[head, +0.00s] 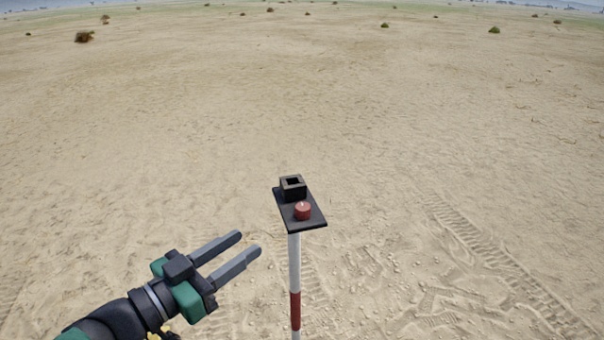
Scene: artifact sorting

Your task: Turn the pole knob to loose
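A red-and-white pole (294,262) stands upright, with a black plate (310,222) on its top. A small red knob (303,211) with a light mark on its top sits on the near part of the plate. A black square socket (292,188) stands behind the knob on the same plate. My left gripper (248,244) is left of the pole and a little lower than the plate. Its two grey fingers are apart with nothing between them, and they touch neither pole nor knob. My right gripper is not in the picture.
Open sandy ground surrounds the pole, with tyre tracks (505,270) at the right. Small bushes (84,37) lie far off. No obstacle shows between my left gripper and the pole.

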